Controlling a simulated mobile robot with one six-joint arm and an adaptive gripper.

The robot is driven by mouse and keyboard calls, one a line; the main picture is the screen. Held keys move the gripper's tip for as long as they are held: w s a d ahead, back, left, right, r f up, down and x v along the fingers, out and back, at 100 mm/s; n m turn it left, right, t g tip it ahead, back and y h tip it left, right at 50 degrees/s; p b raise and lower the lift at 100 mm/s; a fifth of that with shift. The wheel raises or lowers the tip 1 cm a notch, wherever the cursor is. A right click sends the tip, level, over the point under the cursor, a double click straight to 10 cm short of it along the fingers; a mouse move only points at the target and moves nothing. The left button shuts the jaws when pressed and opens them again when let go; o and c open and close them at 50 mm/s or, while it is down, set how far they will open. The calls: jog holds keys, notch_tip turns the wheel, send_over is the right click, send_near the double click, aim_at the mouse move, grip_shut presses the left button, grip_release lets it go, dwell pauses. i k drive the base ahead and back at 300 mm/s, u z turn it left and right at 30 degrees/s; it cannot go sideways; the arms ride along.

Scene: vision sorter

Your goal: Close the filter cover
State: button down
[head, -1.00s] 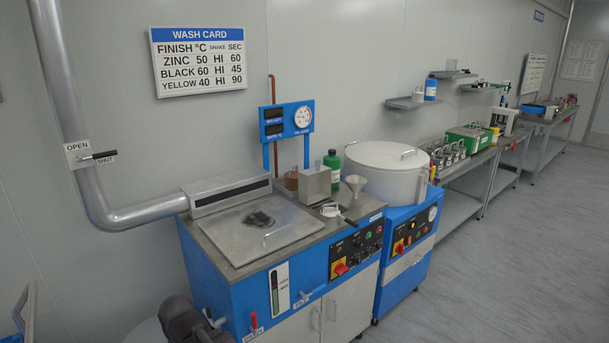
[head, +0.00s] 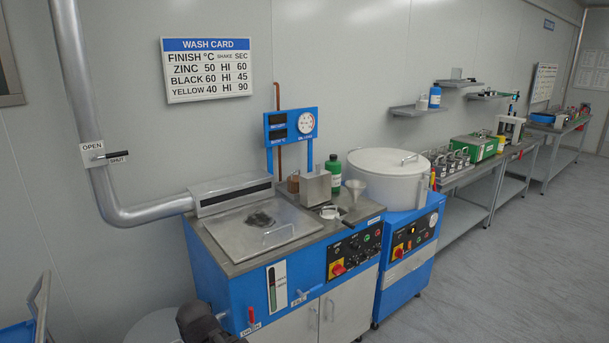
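The blue wash machine (head: 235,285) stands against the wall with a steel top. On its right rear part a small upright steel box or raised plate (head: 316,186) stands beside a dark opening with a small handled part (head: 330,212). I cannot tell for sure which of these is the filter cover, or how far open it is. A large flat steel lid (head: 262,228) with a handle lies on the left of the top. My gripper is not in view. A dark part at the bottom edge seems to be my arm.
A green bottle (head: 334,172) and a funnel (head: 355,190) stand close beside the steel box. A white round drum (head: 385,180) is to the right. A pipe (head: 85,120) runs down the left. Floor is free at the right.

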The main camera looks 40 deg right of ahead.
aim_at(315, 187)
jog(key=z, duration=0.9)
jog(key=i, duration=0.5)
jog(key=u, duration=0.15)
